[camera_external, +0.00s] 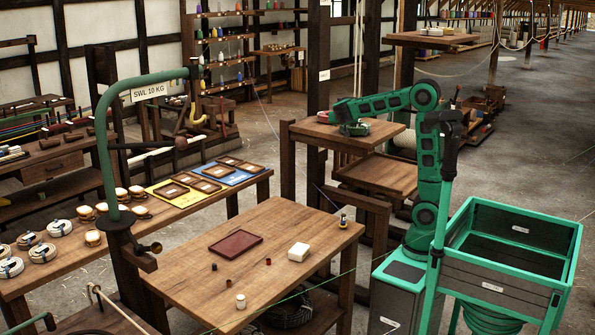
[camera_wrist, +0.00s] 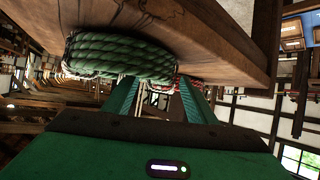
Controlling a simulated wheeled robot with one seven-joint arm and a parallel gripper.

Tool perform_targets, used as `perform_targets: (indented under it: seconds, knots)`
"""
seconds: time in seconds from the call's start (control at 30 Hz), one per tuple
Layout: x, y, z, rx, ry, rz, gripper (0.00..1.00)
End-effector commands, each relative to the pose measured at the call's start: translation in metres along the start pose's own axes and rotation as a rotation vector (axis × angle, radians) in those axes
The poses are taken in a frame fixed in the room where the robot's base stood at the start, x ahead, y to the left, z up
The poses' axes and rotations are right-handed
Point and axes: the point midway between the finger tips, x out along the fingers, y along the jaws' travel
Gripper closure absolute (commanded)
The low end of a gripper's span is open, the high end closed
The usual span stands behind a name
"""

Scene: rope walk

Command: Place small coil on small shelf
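A green rope coil (camera_wrist: 120,57) lies on a wooden shelf top (camera_wrist: 215,35), which appears upside down in the wrist view. A smaller red and white coil (camera_wrist: 187,82) shows beyond it, partly hidden. My gripper (camera_wrist: 158,84) has its two fingers apart with a see-through gap between them. The left fingertip is close against the green coil; I cannot tell if it touches. In the external view my gripper (camera_external: 346,112) is low over the upper shelf (camera_external: 385,133), with a green coil (camera_external: 355,129) and a red coil (camera_external: 324,117) at it. Which is the small coil is unclear.
A lower wooden shelf (camera_external: 390,178) under the upper one looks bare. A post (camera_external: 318,70) stands just behind the shelves. My green basket is at right.

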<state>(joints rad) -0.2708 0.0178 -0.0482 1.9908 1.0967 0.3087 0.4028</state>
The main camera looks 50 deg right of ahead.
Motion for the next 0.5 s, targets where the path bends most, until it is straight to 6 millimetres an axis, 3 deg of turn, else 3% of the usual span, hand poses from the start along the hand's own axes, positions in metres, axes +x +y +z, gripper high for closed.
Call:
perform_targets:
  seconds: [0.27, 0.5]
  knots:
    - [-0.016, -0.001, 0.000, 0.000, 0.000, -0.003, 0.48]
    - [-0.063, -0.001, 0.000, 0.000, 0.000, -0.004, 0.48]
